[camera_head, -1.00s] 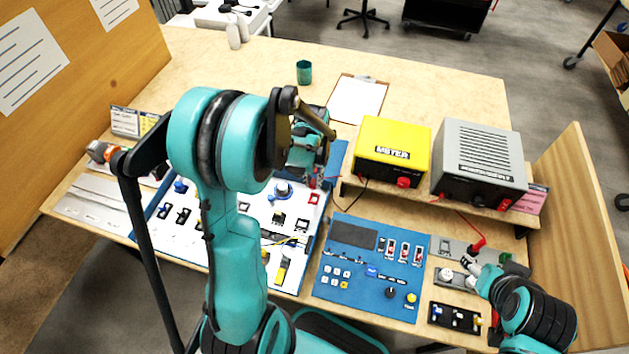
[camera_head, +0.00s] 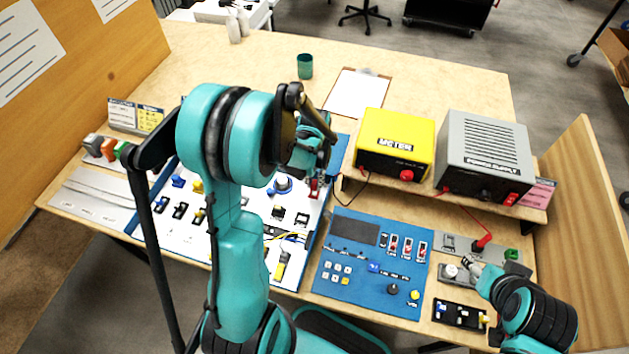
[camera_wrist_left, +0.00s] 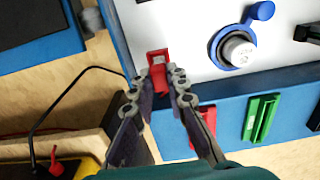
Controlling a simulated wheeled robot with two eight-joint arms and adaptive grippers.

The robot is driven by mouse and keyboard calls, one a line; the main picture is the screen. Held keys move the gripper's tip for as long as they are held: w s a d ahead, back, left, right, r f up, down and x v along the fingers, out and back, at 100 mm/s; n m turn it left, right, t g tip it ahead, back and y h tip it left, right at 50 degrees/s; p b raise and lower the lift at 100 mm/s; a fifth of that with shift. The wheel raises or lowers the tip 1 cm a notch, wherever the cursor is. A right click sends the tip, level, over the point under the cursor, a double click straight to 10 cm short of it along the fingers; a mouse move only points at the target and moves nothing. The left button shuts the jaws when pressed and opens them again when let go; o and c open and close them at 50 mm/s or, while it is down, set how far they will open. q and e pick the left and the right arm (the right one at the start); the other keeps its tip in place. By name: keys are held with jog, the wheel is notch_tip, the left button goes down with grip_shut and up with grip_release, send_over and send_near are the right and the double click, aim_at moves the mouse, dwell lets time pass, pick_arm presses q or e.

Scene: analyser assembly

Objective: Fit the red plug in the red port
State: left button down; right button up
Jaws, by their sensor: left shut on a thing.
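My left gripper (camera_head: 322,165) is over the far right corner of the white board (camera_head: 228,240). In the left wrist view its fingers (camera_wrist_left: 172,88) are shut on a red plug (camera_wrist_left: 160,82). The plug's front end is at the red port (camera_wrist_left: 156,57) at the board's edge. The red of plug and port (camera_head: 314,188) runs together in the head view. I cannot tell how deep the plug sits. My right gripper (camera_head: 466,272) is low beside a white knob on the grey panel; its jaw opening is unclear.
A blue-collared round connector (camera_wrist_left: 236,50) is beside the port. Red (camera_wrist_left: 205,122) and green (camera_wrist_left: 262,118) pieces are on the blue edge. The yellow meter (camera_head: 392,142), grey power supply (camera_head: 485,155) and blue control panel (camera_head: 370,265) are to the right. A black cable hangs nearby.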

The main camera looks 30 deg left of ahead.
pick_arm(q)
jog(key=shift+f, duration=0.15)
jog(key=shift+f+b, duration=0.6)
jog(key=shift+b, duration=0.1)
jog(key=shift+f+b, duration=0.35)
dwell(0.6)
jog(key=c, duration=1.1)
grip_release()
jog(key=shift+r, duration=0.15)
jog(key=shift+r+p, duration=2.65)
jog(key=shift+r, duration=0.75)
